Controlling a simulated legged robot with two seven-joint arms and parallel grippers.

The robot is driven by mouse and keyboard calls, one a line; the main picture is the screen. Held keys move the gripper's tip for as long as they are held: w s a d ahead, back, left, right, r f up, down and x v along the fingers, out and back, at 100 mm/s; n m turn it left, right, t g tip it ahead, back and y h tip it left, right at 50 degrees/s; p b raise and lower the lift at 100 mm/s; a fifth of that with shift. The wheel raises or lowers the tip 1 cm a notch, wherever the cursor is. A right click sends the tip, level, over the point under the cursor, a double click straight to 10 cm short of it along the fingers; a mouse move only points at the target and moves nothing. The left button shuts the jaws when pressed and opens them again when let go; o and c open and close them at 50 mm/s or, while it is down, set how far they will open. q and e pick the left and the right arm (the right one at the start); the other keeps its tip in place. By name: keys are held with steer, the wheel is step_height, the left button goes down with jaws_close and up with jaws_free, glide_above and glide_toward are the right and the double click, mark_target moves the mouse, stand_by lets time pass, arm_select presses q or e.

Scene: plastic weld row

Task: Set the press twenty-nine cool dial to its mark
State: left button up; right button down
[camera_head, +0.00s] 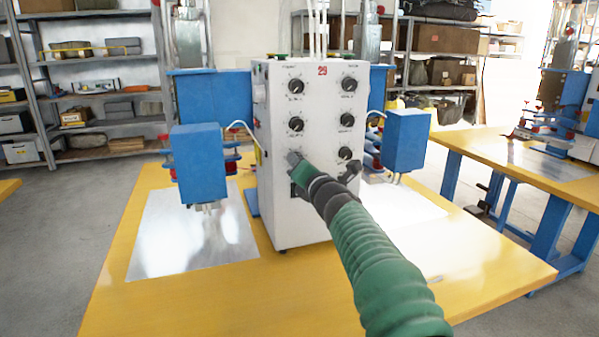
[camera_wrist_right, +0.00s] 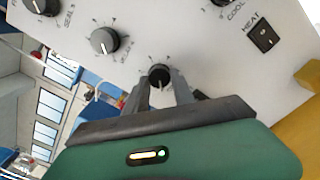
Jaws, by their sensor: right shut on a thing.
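The white press box (camera_head: 270,190), marked 29 in red, stands on the yellow table with two columns of three black dials. My right gripper (camera_head: 292,158) is at the lower-left dial and hides it in the head view. In the right wrist view this dial (camera_wrist_right: 159,75) is between the fingers of my right gripper (camera_wrist_right: 160,92), which is shut on it. Its white pointer line shows partly; its label is hidden. The lower-right dial (camera_head: 345,153) is free; in the wrist view the cut-off dial (camera_wrist_right: 221,2) has a label reading COOL. My left gripper is not in view.
A switch (camera_wrist_right: 264,36) labelled HEAT is beneath the COOL label. Blue weld heads (camera_head: 198,165) (camera_head: 405,140) flank the box over metal plates (camera_head: 165,240). The yellow table (camera_head: 290,300) is clear in front. Shelves stand behind.

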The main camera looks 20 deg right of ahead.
steer(key=shift+f+n+b, duration=0.35)
steer(key=shift+f+n, duration=0.1)
steer(key=shift+n, duration=0.35)
steer(key=shift+r, duration=0.2)
steer(key=c, duration=1.1)
jaws_free()
steer(key=shift+w, duration=0.1)
steer(key=shift+r, duration=0.1)
steer(key=s+b, duration=0.2)
steer(key=s, duration=0.3)
steer(key=s+b, duration=0.2)
steer(key=s, duration=0.4)
steer(key=s+b, duration=0.2)
steer(key=s, duration=0.4)
steer(key=shift+d, duration=0.35)
